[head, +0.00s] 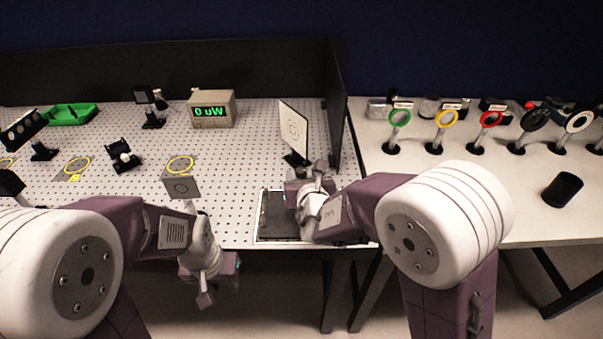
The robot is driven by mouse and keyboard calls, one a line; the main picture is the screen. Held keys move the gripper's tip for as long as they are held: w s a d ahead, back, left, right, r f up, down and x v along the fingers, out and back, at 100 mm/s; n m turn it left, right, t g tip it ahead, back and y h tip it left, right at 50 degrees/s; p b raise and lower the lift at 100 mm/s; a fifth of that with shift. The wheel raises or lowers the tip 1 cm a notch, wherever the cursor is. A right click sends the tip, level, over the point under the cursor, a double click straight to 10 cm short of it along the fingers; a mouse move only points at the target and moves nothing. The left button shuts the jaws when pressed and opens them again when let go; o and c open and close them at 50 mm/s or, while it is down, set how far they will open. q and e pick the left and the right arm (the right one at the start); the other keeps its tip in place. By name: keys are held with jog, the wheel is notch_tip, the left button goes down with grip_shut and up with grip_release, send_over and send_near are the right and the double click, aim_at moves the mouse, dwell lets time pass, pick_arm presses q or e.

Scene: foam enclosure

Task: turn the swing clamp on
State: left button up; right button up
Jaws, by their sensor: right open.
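I cannot make out a swing clamp for certain in the head view. My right gripper (308,180) is open over the front right of the perforated table, just in front of a white square target card (294,130) on a black base. A dark flat plate with a pale border (278,222) lies at the table's front edge, below and left of that gripper. The gripper and its wrist hide part of the plate and whatever is under them. My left gripper (218,288) hangs in front of the table's front edge, away from everything; its jaw opening is unclear.
A black panel (334,110) stands along the perforated table's right side. A meter reading 0 uW (212,108), a green tray (70,115) and several black mounts stand on that table. The side table (440,190) holds coloured ring mounts and a black cylinder (562,190).

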jog(key=shift+x, duration=1.3)
grip_shut()
jog(key=m+h+p, duration=0.3)
jog(key=shift+a+r+h, duration=0.25)
jog(key=shift+a+h, duration=0.05)
jog(key=m+h+p, duration=0.3)
jog(key=shift+g, duration=0.4)
jog(key=shift+a+f+m+g+h+p, duration=0.15)
jog(key=shift+m+g+h+p, duration=0.25)
jog(key=shift+m+h+p, duration=0.45)
jog(key=shift+h, duration=0.25)
